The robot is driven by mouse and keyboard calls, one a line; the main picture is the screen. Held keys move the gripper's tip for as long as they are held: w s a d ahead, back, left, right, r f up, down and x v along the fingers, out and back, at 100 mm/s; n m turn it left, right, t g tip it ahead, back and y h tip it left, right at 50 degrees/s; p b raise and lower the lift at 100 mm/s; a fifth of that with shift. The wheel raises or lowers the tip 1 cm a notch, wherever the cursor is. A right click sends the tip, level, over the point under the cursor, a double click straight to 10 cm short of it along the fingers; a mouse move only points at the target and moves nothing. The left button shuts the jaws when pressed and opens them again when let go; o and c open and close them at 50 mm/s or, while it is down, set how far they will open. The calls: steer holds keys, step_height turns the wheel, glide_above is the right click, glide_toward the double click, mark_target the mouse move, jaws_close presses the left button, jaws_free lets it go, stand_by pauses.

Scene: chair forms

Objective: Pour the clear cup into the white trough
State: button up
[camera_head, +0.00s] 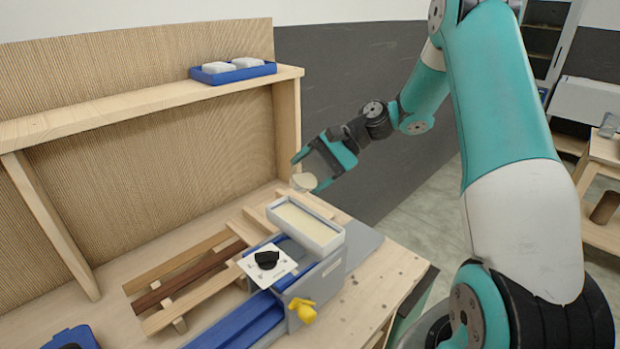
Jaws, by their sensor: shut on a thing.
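My gripper (312,172) is shut on the clear cup (303,182), which shows as a small pale shape at the fingertips. Cream-coloured matter shows in the cup. Its clear wall is hard to make out, and I cannot tell how far it is tilted. The white trough (340,241) is an open rectangular box on the grey and blue machine, with a cream-coloured inside. The cup is held above the trough's far end, apart from it. No stream between cup and trough is visible.
The machine has a white plate with a black knob (267,260) and a yellow handle (302,309). Wooden slats (190,275) lie left of it. A shelf (150,104) above bears a blue tray (205,77) with white blocks. The bench's right front corner is clear.

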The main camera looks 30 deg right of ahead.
steer(key=shift+s+a+f+n+t+h+b, duration=0.15)
steer(key=shift+f+n+t+b, duration=0.3)
steer(key=shift+b, duration=2.2)
steer(key=shift+s+d+f+n+t+h+b, duration=0.2)
steer(key=shift+n+t+b, duration=0.3)
steer(key=shift+b, duration=2.1)
steer(key=shift+a+f+t+b, duration=0.2)
steer(key=shift+t+b, duration=0.15)
steer(key=shift+b, duration=0.15)
steer(key=shift+n+b, duration=0.25)
steer(key=shift+b, duration=0.25)
steer(key=shift+s+t, duration=0.1)
steer(key=shift+t, duration=0.2)
steer(key=shift+s+a+f+n+t+h+b, duration=0.2)
steer(key=shift+f+n+t+b, duration=0.3)
steer(key=shift+b, duration=1.2)
steer(key=shift+s+d+f+n+t+h+b, duration=0.1)
steer(key=shift+s+f+n+t+b, duration=0.3)
steer(key=shift+b, duration=1.25)
steer(key=shift+s+a+f+n+t+b, duration=0.2)
steer(key=shift+n+t+b, duration=0.45)
steer(key=shift+b, duration=0.95)
